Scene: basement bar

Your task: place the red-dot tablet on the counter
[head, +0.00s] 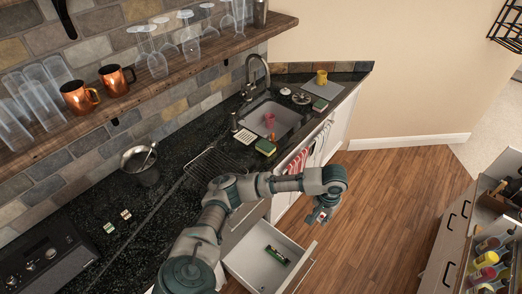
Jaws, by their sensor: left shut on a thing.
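My left gripper (320,216) hangs over the floor, to the right of the open drawer and off the counter. It is shut on a small pale thing with a trace of red, which appears to be the red-dot tablet; the fingers hide most of it. The dark speckled counter (75,206) runs along the brick wall. Two small pale tablet-like pieces lie on it, one (108,228) nearer and one (125,214) just right of it; their markings are too small to tell. My right gripper is out of view.
The open white drawer (243,262) holds a small green-and-dark thing (277,254). A pot (140,166), a dark rack (208,167) and a sink (276,120) with a faucet occupy the counter. A shelf (170,75) with glasses and copper mugs overhangs it.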

